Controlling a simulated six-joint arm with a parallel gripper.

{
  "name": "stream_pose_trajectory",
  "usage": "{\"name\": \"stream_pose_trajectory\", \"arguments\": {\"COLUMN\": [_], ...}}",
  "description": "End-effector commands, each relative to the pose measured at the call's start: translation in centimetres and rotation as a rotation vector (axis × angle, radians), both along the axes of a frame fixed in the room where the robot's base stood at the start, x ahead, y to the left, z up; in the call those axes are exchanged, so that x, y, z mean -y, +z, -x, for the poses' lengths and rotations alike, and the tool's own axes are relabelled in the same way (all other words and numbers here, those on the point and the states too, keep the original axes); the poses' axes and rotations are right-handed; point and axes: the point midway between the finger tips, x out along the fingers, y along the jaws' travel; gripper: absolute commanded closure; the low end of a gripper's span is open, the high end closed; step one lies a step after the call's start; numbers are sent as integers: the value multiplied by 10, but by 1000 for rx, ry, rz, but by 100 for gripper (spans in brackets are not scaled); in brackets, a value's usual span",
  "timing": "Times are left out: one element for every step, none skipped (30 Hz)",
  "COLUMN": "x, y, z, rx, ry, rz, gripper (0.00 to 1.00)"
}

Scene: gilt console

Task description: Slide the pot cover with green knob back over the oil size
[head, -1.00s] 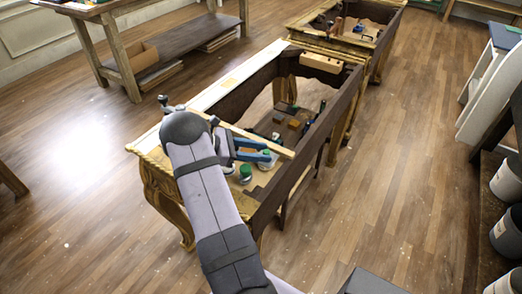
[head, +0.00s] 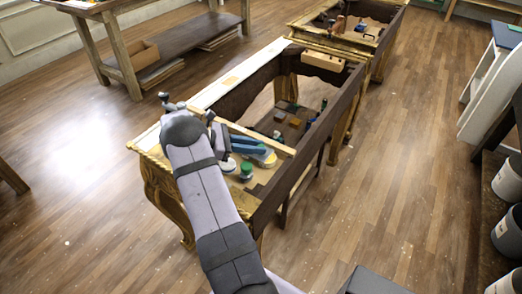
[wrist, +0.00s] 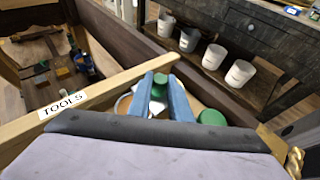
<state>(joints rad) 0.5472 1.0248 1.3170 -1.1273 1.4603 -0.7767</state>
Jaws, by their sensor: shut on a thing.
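My gripper (head: 262,148) reaches into the near compartment of the gilt console. Its two blue fingers are shut on a green knob (wrist: 160,86), which shows between the fingertips in the wrist view. A separate green-topped jar (head: 246,168) stands nearer the front and also shows in the wrist view (wrist: 211,117).
A wooden divider (wrist: 100,94) labelled TOOLS runs close beside the fingers, with several small tools and blocks beyond it. The console's dark side rail (head: 303,160) bounds the compartment on the right. A pale round thing (head: 229,165) lies left of the green-topped jar.

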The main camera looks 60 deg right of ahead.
Motion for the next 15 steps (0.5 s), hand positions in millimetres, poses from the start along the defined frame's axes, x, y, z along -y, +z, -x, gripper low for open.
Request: {"name": "stream_pose_trajectory", "arguments": {"x": [0,0,0,0,0,0,0,0,0,0,0,0,0,0,0], "y": [-1,-1,-1,0,0,1,1,1,1,1,1,1,1,1,1], "z": [-5,-7,-9,-10,-11,-11,-11,-11,-11,-11,-11,-11,-11,-11,-11], "rx": [1,1,0,0,0,0,0,0,-1,-1,-1,0,0,0,0], "ry": [2,2,1,1,1,1,0,0,0,0,0,1,1,1,1], "rz": [4,3,2,2,2,2,1,1,1,1,1,1,1,1,1], "gripper": [100,100,100,100,100,100,100,100,100,100,100,100,100,78,68]}}
